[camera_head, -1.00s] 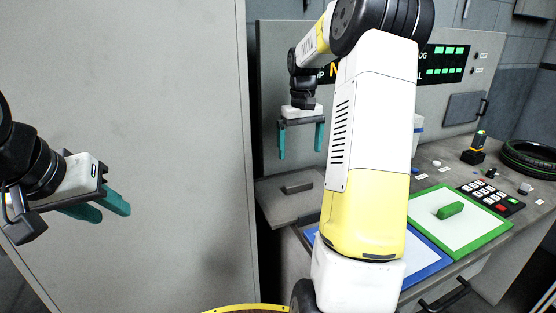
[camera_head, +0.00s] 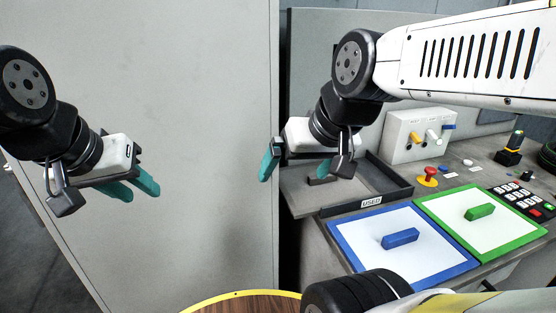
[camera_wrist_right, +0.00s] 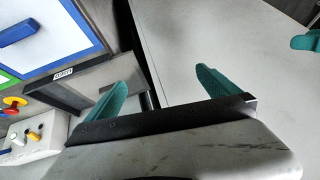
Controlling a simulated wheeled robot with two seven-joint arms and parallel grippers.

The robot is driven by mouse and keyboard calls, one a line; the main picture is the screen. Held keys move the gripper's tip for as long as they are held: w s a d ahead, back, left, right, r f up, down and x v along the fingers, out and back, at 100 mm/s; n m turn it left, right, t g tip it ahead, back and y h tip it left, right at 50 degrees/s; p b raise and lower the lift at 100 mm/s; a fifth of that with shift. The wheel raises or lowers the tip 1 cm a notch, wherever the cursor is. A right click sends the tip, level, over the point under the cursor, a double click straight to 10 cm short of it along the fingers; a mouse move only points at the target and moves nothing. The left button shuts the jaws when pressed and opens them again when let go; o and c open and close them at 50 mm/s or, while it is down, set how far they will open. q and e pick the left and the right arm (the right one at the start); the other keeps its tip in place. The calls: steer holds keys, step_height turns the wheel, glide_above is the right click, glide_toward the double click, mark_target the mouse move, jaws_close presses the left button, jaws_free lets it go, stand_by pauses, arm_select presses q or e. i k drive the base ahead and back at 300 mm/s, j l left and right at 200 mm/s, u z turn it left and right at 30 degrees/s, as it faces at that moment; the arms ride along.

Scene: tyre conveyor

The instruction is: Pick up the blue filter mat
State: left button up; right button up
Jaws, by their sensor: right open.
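The blue filter mat (camera_head: 358,238) lies flat on the bench in the head view, a white panel with a blue frame and a blue handle block. It also shows at the upper left of the right wrist view (camera_wrist_right: 55,45). My right gripper (camera_head: 296,170) is open and empty, left of the mat and near the grey tray. Its two teal fingers stand apart in the right wrist view (camera_wrist_right: 160,88). My left gripper (camera_head: 138,190) hangs at the left in front of the grey panel, away from the mat. Its fingers look apart and hold nothing.
A green-framed mat (camera_head: 464,238) lies right beside the blue one. A grey tray labelled USED (camera_head: 372,203) sits behind it. A tall grey panel (camera_head: 190,80) fills the left.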

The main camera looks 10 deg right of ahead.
mark_target(401, 239)
steer(key=z, duration=2.1)
steer(key=l, duration=0.1)
